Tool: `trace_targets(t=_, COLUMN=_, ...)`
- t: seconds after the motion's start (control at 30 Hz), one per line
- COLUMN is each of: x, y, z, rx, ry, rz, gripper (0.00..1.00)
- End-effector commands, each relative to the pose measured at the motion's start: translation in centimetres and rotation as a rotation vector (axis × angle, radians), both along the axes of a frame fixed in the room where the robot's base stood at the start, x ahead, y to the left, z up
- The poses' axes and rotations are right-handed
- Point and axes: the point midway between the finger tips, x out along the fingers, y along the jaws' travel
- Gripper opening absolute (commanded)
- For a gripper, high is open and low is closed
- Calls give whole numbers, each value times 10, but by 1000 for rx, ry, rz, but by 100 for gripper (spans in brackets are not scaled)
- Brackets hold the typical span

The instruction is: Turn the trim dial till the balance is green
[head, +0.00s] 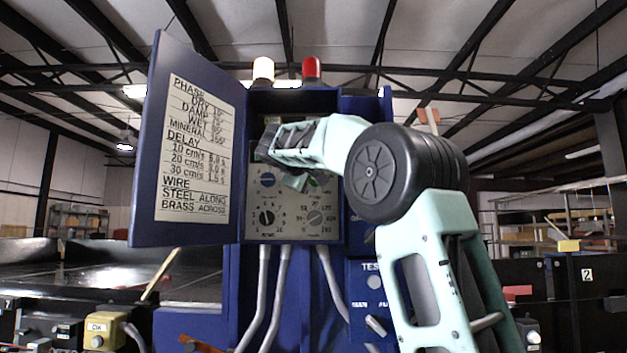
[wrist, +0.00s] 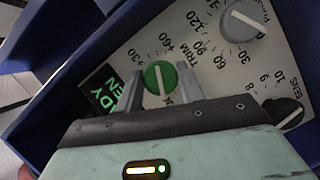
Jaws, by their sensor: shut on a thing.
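The green trim dial (wrist: 160,77) with a white line across its face sits between my two fingers in the wrist view. The line runs nearly up and down there, its upper end toward the scale figures. My gripper (wrist: 158,84) is shut on the dial. In the head view my gripper (head: 298,182) is at the upper part of the control panel (head: 292,228), with the dial (head: 315,182) mostly hidden. A dark display (wrist: 100,92) beside the dial shows green letters; part of its text is hidden, so I cannot read all of it.
A grey phase knob (wrist: 243,19) and a black sens knob (wrist: 284,115) are close by. The open blue cabinet door (head: 150,150) with a printed chart stands on the left. A white lamp (head: 263,69) and red lamp (head: 311,69) top the cabinet. Grey conduits (head: 265,290) run below.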

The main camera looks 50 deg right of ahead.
Motion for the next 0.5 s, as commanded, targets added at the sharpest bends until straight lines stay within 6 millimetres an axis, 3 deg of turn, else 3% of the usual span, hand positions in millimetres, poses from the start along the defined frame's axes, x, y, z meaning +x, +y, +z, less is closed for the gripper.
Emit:
trace_targets(t=0.03, x=1, y=1, z=0, rx=0, ry=0, rz=2, gripper=15)
trace_targets(t=0.07, x=1, y=1, z=0, rx=0, ry=0, rz=2, gripper=46)
trace_targets(t=0.1, x=0, y=1, z=0, rx=0, ry=0, rz=2, gripper=57)
trace_targets(t=0.5, x=-1, y=6, z=0, rx=0, ry=-1, rz=3, gripper=59)
